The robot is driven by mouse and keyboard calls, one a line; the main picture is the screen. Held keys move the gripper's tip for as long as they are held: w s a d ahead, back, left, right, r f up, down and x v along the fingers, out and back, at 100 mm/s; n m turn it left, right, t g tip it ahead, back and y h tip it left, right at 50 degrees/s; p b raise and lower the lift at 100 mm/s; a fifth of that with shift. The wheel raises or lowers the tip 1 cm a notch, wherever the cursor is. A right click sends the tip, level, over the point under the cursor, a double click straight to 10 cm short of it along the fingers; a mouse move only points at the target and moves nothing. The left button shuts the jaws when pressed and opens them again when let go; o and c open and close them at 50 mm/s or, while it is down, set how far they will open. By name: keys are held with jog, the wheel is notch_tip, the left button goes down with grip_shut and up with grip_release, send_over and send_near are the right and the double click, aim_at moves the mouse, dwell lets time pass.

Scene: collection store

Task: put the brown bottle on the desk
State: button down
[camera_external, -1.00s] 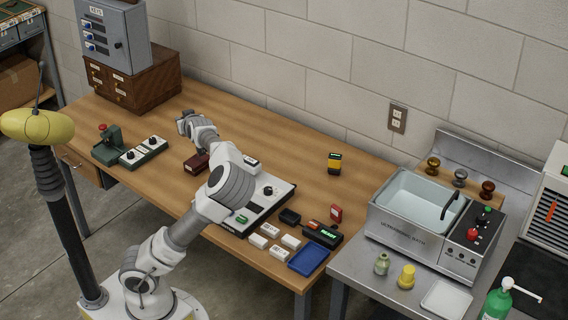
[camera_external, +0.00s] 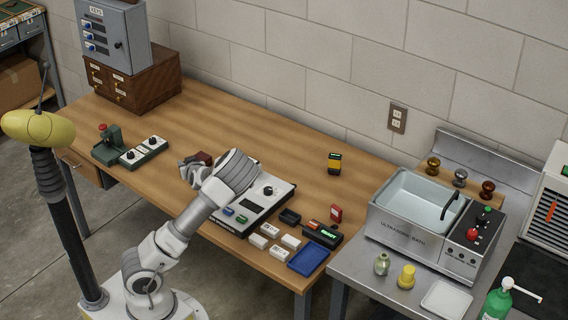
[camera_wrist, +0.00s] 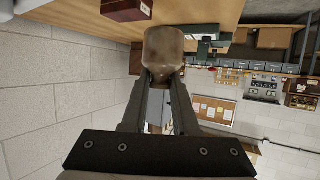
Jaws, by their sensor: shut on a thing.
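My gripper (camera_wrist: 162,78) is shut on the brown bottle (camera_wrist: 163,48) in the wrist view, with a finger on each side of it. The bottle's far part shows beyond the fingertips, against the wooden desk (camera_wrist: 205,14), which lies along the top of that view. In the external view my gripper (camera_external: 188,172) is low over the front part of the desk (camera_external: 245,120), left of the white control panel. The bottle cannot be made out there, and I cannot tell whether it touches the desk.
A dark red box (camera_external: 204,158) sits close by my gripper; it also shows in the wrist view (camera_wrist: 127,8). The control panel (camera_external: 270,208) is to the right, a green device (camera_external: 108,148) to the left. The desk's back middle is clear.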

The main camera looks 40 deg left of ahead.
jog(key=a+f+b, duration=0.1)
jog(key=a+f, duration=0.1)
jog(key=a, duration=0.1)
jog(key=s+a+f+b, duration=0.1)
jog(key=a+f, duration=0.1)
jog(key=a, duration=0.1)
jog(key=s+a+f+b, duration=0.1)
jog(key=a+f, duration=0.1)
jog(key=a, duration=0.2)
jog(key=shift+f, duration=0.1)
jog(key=shift+f+b, duration=0.6)
jog(key=shift+f, duration=1.3)
jog(key=shift+f, duration=0.2)
jog(key=c, duration=0.7)
grip_release()
jog(key=shift+r, duration=0.1)
jog(key=shift+r, duration=0.2)
jog(key=p+v, duration=0.2)
jog(key=v, duration=1)
jog(key=shift+f+p, duration=0.1)
jog(key=shift+p, duration=0.25)
jog(key=shift+w, duration=0.1)
